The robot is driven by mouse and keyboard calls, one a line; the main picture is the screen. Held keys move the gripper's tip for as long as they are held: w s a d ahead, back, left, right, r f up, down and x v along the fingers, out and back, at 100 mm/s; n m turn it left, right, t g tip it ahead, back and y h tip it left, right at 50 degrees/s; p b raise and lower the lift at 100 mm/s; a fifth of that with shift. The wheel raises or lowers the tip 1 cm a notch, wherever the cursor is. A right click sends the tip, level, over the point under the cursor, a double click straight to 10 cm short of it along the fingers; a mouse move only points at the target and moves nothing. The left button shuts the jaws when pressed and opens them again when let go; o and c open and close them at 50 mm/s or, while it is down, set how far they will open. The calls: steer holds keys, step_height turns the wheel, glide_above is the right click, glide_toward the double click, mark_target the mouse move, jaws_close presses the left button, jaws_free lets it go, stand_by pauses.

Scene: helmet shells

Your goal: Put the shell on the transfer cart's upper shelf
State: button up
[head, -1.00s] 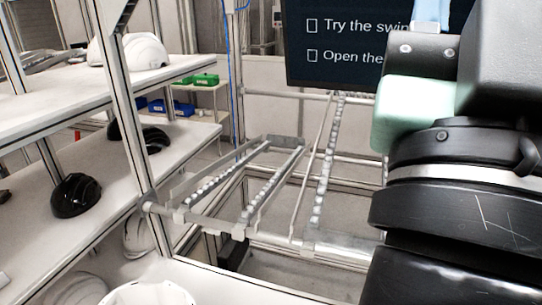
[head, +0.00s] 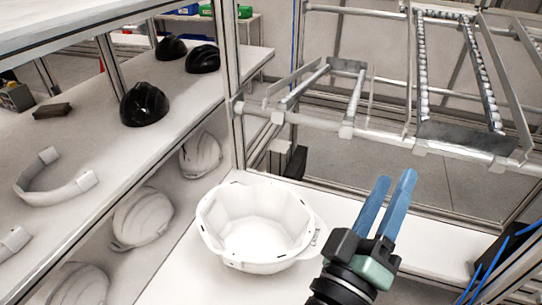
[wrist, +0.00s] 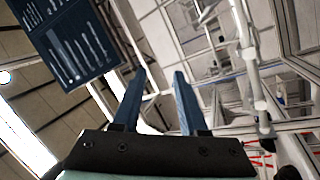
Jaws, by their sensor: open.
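A white helmet shell (head: 255,225) lies open side up, like a bowl, on a white surface (head: 185,275) in the head view. My gripper (head: 395,178) is to the right of the shell, its two blue fingers pointing up and apart, with nothing between them. In the wrist view the fingers (wrist: 160,75) are also spread and empty, and the shell does not show. I cannot tell which surface is the transfer cart's upper shelf.
A metal post (head: 232,100) stands behind the shell. Roller rails (head: 470,135) run behind my gripper. Black helmets (head: 144,104) sit on the left shelf, with white shells (head: 142,218) below it. Blue cables (head: 500,255) hang at the lower right.

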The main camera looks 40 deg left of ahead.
steer(key=s+a+f+n+g+y+b, duration=0.1)
steer(key=s+a+f+n+b, duration=0.15)
steer(key=f, duration=0.55)
steer(key=s+a+f+n+g+y+b, duration=0.1)
steer(key=f+n+y, duration=0.15)
steer(key=f, duration=0.65)
steer(key=n+g+b, duration=0.1)
steer(key=n+g, duration=0.1)
steer(key=n, duration=0.3)
glide_toward(317, 239)
steer(key=shift+y, duration=0.35)
steer(key=shift+f+p+x, duration=0.1)
steer(key=shift+p+x, duration=0.65)
steer(key=shift+x, duration=1.75)
steer(key=shift+f+p+x, duration=0.15)
steer(key=shift+p+x, duration=0.55)
steer(key=shift+x, duration=1.85)
steer(key=shift+d, duration=0.25)
jaws_close()
